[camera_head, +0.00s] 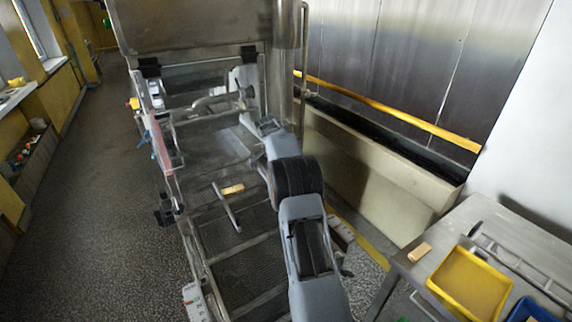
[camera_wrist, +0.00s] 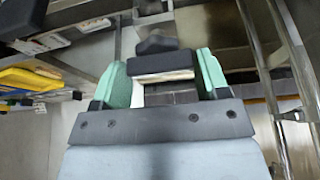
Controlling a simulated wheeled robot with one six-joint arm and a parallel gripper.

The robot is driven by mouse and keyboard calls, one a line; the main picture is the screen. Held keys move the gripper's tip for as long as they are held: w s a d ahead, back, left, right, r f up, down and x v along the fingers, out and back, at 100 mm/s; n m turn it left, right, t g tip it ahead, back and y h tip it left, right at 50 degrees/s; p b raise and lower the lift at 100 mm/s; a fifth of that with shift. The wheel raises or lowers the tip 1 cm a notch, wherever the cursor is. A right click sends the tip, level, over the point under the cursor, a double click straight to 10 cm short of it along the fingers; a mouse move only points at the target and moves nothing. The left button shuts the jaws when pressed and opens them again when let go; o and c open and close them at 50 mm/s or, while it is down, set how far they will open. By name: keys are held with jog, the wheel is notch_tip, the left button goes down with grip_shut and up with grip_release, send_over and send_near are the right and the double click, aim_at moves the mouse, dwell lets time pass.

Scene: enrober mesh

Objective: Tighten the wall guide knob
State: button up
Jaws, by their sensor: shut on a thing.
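In the wrist view my gripper (camera_wrist: 162,75) has its two green fingers on either side of a black block-like piece (camera_wrist: 160,62) with a pale lower edge. The fingers are shut on this piece, which looks like the wall guide knob. A black lobed part (camera_wrist: 156,42) stands just beyond it, and I cannot tell whether the two are one piece. In the head view my arm reaches over the enrober's mesh (camera_head: 237,265) toward its far end. My fingertips and the knob cannot be made out there.
A wooden block (camera_head: 232,189) lies on the machine. A metal table (camera_head: 405,270) at the lower right holds another wooden block (camera_head: 420,251), a yellow tray (camera_head: 435,284) and a blue tray (camera_head: 530,311). A beige trough (camera_head: 350,165) stands right of the machine. The left floor is clear.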

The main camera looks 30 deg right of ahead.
jog(key=o, duration=0.9)
jog(key=v, duration=1.4)
jog(key=shift+s+d, duration=0.1)
jog(key=shift+f, duration=0.1)
